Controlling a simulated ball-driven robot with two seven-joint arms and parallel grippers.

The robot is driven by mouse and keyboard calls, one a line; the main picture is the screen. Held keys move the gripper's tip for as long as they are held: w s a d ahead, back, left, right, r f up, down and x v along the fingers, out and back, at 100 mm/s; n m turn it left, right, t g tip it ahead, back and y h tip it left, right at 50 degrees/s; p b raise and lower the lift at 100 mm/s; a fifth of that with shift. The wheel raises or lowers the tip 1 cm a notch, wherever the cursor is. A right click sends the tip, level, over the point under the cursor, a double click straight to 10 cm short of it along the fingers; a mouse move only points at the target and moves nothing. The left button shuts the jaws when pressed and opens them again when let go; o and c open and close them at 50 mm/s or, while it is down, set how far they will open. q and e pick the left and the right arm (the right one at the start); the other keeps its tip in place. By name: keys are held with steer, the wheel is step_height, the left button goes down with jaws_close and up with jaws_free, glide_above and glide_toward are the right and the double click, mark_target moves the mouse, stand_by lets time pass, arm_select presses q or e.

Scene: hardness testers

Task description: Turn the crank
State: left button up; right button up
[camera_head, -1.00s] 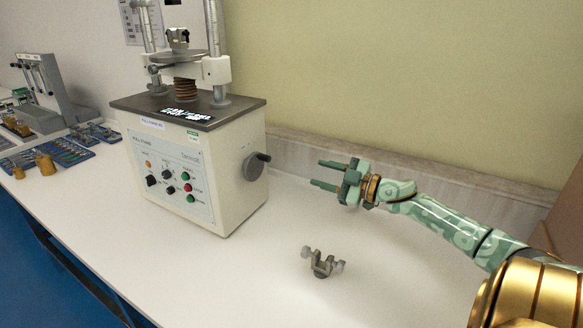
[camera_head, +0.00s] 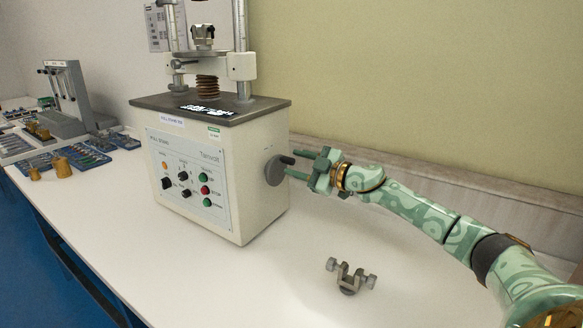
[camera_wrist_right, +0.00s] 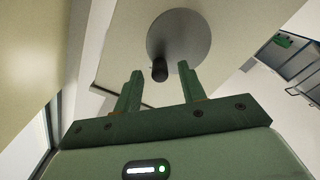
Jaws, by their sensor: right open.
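The crank (camera_head: 273,171) is a dark grey disc with a short black handle (camera_head: 287,160) on the right side of the cream test machine (camera_head: 262,200). In the right wrist view the crank disc (camera_wrist_right: 180,38) faces me, and its black handle (camera_wrist_right: 159,70) points toward me between the fingers' tips. My right gripper (camera_head: 299,166) is open, its two green fingers reaching toward the crank from the right. In the right wrist view the open fingers (camera_wrist_right: 159,76) are on either side of the handle's end, with gaps visible. My left gripper is not in view.
A small metal clamp (camera_head: 350,277) lies on the white table (camera_head: 270,285) in front of my right arm. A grey stand (camera_head: 72,100) and a blue tool tray (camera_head: 75,158) are at the left. The wall (camera_head: 400,80) runs close behind my right arm.

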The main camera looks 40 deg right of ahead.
steer(key=shift+x, duration=0.9)
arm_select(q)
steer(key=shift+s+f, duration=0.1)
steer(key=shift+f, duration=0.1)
arm_select(e)
jaws_close()
steer(key=shift+r, duration=0.1)
